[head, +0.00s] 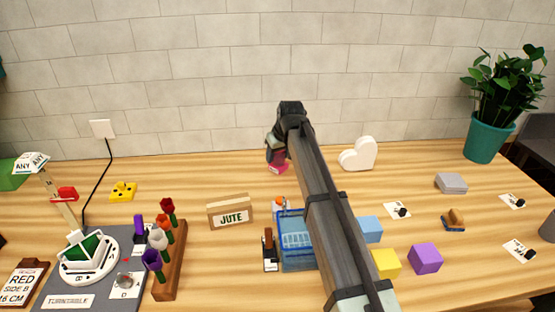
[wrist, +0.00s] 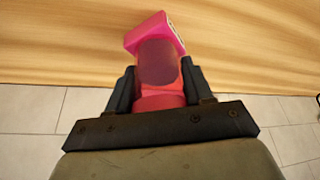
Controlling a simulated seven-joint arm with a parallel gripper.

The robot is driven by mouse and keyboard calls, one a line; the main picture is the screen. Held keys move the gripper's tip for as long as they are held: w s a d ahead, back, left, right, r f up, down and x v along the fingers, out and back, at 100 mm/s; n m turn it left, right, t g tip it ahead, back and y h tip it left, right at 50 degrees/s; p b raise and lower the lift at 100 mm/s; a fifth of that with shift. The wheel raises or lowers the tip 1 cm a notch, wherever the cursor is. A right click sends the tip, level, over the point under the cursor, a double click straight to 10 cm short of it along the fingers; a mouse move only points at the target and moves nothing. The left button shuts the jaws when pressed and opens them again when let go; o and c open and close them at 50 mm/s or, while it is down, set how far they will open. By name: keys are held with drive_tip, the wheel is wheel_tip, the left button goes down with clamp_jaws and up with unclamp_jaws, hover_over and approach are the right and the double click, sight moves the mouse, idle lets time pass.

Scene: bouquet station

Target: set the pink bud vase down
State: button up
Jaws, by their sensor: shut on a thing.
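The pink bud vase (wrist: 158,62) is between the two dark fingers of my gripper (wrist: 158,88) in the wrist view. Its square pink end points away from the gripper toward the wooden table. In the head view the pink vase (head: 278,166) shows just left of my arm, near the back of the table by the wall. My gripper (head: 276,148) is shut on it. My arm hides part of the vase, and I cannot tell whether its base touches the table.
A white heart (head: 358,154) stands right of the vase. A JUTE box (head: 230,212) and a blue basket (head: 297,262) are nearer the front. A wooden rack of flowers (head: 170,262) stands left. Bare table (head: 220,175) lies left of the vase.

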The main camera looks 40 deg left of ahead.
drive_tip(key=shift+f, duration=0.9)
drive_tip(key=shift+f, duration=0.1)
drive_tip(key=o, duration=1.3)
drive_tip(key=v, duration=1.2)
drive_tip(key=shift+s+d, duration=0.1)
